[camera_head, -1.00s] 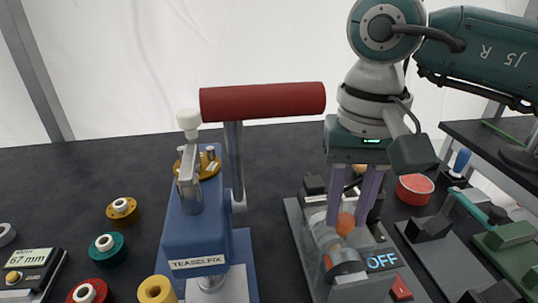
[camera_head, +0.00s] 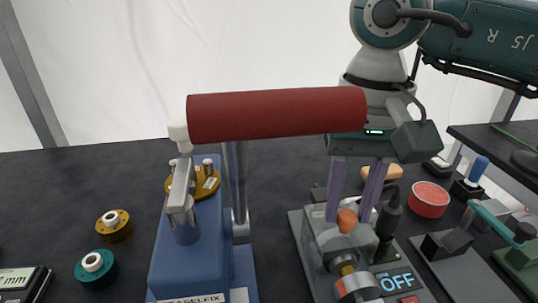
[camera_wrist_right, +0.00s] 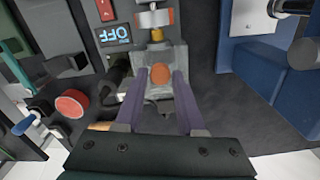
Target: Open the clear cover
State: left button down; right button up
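The machine (camera_head: 305,265) with a lit OFF display stands right of centre in the head view. A see-through grey cover (camera_head: 325,243) appears to sit over its spindle parts; its edges are hard to make out. An orange knob (camera_head: 347,220) sticks up at the cover, also visible in the wrist view (camera_wrist_right: 161,75). My right gripper (camera_head: 350,218) points down with its two purple fingers apart, one on each side of the orange knob. In the wrist view the fingertips (camera_wrist_right: 160,78) are at the knob, without a clear grip on it. My left gripper is not in view.
A blue stand (camera_head: 188,250) and a large red cylinder (camera_head: 276,115) are left of my right arm. Gold (camera_head: 114,225) and teal (camera_head: 96,268) spools lie farther left. A red bowl (camera_head: 428,198), black tool (camera_head: 389,215) and dark block (camera_head: 447,243) are close on the right.

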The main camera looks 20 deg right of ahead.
jog(key=o, duration=0.3)
notch_tip(320, 180, up, 10)
jog(key=shift+f+b, duration=0.1)
jog(key=shift+b, duration=0.45)
dwell(0.4)
